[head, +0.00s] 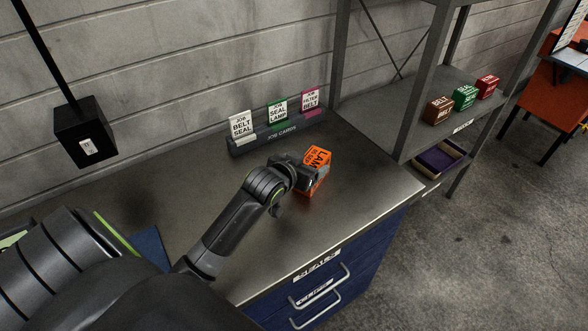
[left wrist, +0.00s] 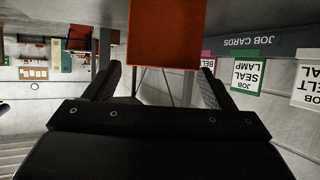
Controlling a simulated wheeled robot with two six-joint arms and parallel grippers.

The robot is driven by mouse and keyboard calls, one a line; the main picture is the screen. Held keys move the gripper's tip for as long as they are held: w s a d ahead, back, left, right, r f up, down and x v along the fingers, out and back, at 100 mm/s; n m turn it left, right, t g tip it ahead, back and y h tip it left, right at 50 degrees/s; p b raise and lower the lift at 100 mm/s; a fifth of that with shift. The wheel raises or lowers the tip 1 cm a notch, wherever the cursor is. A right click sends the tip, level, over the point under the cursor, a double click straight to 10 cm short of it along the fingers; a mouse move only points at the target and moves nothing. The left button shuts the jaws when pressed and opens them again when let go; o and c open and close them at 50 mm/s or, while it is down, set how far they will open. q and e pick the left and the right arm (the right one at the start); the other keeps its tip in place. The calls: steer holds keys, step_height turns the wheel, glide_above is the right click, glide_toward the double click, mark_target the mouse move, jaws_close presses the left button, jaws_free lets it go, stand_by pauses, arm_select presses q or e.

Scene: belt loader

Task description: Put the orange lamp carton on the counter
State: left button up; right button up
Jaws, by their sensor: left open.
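The orange lamp carton (head: 319,158) stands upright on the metal counter (head: 371,186), near its right end. "LAM" can be read on it; the rest of the label is partly hidden. My left gripper (head: 312,176) is at the carton's near left side and covers part of it in the head view. In the left wrist view, which is upside down, the orange carton (left wrist: 163,34) is just beyond the open fingers of my left gripper (left wrist: 158,72). A gap shows beside each finger, and I see no grip on the carton. My right gripper is not in view.
A job card rack (head: 277,134) with several cards stands behind the carton along the wall. A grey shelf unit (head: 410,150) at the right holds brown, green and red cartons, with a dark tray (head: 440,160) below. The counter's front right is clear.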

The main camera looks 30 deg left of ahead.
arm_select(q)
steer(key=v, duration=1.1)
stand_by(0.3)
